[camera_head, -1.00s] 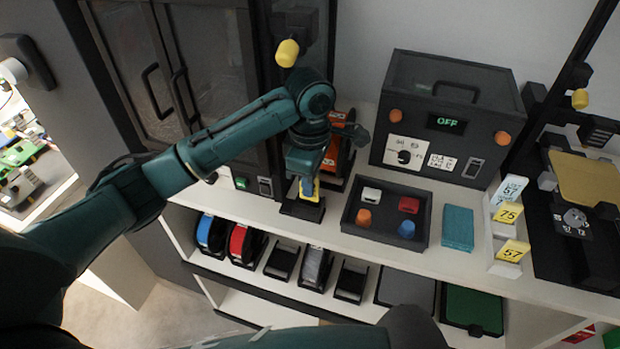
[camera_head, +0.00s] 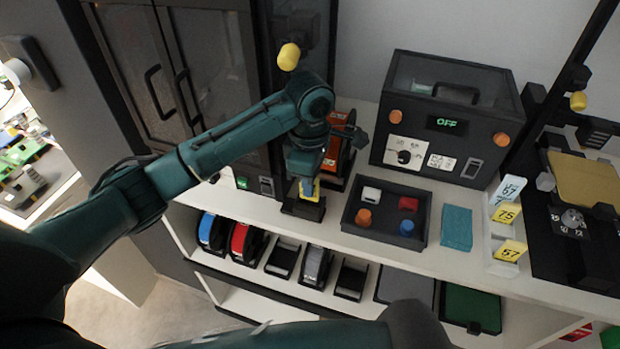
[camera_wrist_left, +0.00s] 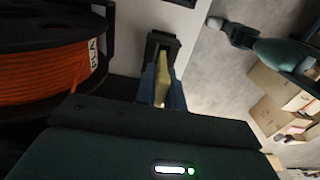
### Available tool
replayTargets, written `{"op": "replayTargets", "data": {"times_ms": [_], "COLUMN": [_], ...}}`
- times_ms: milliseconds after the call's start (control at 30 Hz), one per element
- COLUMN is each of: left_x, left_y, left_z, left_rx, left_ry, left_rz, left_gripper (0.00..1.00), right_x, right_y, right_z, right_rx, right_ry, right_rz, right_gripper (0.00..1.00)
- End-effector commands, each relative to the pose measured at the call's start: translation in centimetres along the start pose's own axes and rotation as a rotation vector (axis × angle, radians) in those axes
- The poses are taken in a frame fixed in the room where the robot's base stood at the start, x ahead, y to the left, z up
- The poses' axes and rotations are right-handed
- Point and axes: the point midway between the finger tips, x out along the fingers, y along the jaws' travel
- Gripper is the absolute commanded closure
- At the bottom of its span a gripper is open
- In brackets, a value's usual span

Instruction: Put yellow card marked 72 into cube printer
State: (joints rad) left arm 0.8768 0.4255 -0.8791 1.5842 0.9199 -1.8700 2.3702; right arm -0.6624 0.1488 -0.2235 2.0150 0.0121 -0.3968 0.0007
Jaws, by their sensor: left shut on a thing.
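My left gripper (camera_head: 306,188) points down over the shelf top, with blue fingertips. It is shut on a yellow card (camera_wrist_left: 161,75), seen edge-on in the left wrist view. A sliver of the yellow card (camera_head: 316,190) shows in the head view; its number cannot be read. The card's lower end is at a small black stand (camera_head: 302,207), which also shows in the left wrist view (camera_wrist_left: 163,41). Whether the card rests inside the stand is hidden. No label identifies the cube printer; a dark enclosed cabinet (camera_head: 215,75) with handled doors stands behind my left arm. My right gripper is out of view.
An orange spool (camera_head: 338,150) is close beside my left gripper. A black tray (camera_head: 377,235) with small coloured pieces, a teal block (camera_head: 456,228) and other number cards (camera_head: 507,213) stand to the right. Behind is a box reading OFF (camera_head: 447,125).

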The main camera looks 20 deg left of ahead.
Motion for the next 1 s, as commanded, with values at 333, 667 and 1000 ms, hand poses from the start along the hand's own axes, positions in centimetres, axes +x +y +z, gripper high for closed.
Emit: {"op": "replayTargets", "data": {"times_ms": [333, 667, 1000], "left_x": [1.1, 2.1, 3.1], "left_y": [0.0, 0.0, 0.0], "left_z": [0.0, 0.0, 0.0], "left_rx": [0.001, 0.0, 0.0], "left_ry": [-0.001, -0.001, 0.0], "left_rz": [-0.001, -0.001, -0.001], "left_gripper": [1.0, 1.0, 1.0], "right_x": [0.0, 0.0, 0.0], "right_y": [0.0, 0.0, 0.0], "right_z": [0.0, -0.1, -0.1], "right_rx": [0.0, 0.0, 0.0], "right_ry": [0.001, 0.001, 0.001], "right_rz": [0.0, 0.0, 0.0], "right_gripper": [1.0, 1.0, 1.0]}}
